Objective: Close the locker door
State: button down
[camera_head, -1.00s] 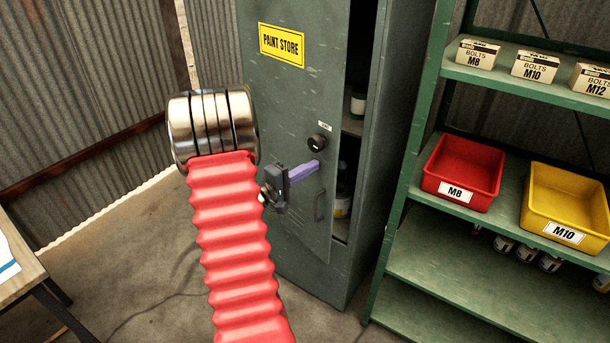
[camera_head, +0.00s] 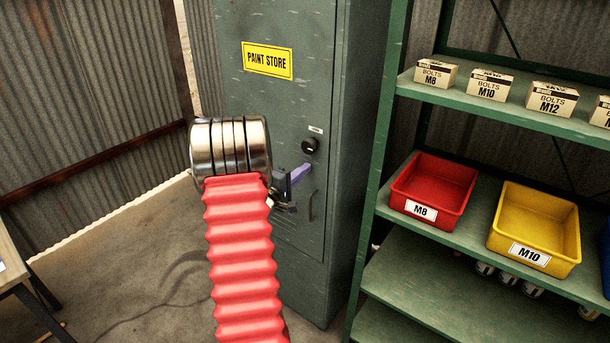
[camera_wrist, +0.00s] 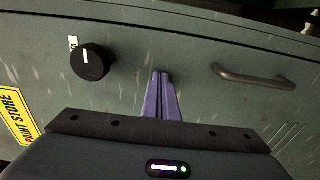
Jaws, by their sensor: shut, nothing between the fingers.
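The locker door (camera_head: 262,105) is grey-green with a yellow PAINT STORE sign, and in the head view it sits flush with the locker body (camera_head: 345,200), with no gap showing. It has a black knob (camera_head: 310,146) and a bar handle (camera_head: 311,206). In the wrist view the knob (camera_wrist: 90,62) is left and the handle (camera_wrist: 252,77) right. My gripper (camera_head: 307,167) has purple fingers, shut together and empty. Their tips (camera_wrist: 161,76) are at the door face between knob and handle; whether they touch it I cannot tell.
A green shelf unit (camera_head: 400,262) stands close to the right of the locker, with a red bin (camera_head: 434,187), a yellow bin (camera_head: 537,221) and boxes of bolts (camera_head: 489,84). A table (camera_head: 22,278) is at the far left. The floor (camera_head: 150,270) left of the locker is clear.

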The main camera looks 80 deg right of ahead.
jog(key=shift+s+d+r+t+h, duration=0.3)
jog(key=shift+s+d+r+t, duration=0.15)
jog(key=shift+d, duration=0.2)
jog(key=shift+r, duration=0.1)
jog(key=shift+w+a, duration=0.1)
jog(key=shift+w, duration=0.1)
jog(key=s+a+f, duration=0.1)
jog(key=s+a, duration=0.4)
jog(key=a, duration=0.6)
jog(key=shift+s+n, duration=0.3)
jog(key=shift+s, duration=0.05)
jog(key=shift+f, duration=0.1)
dwell(0.6)
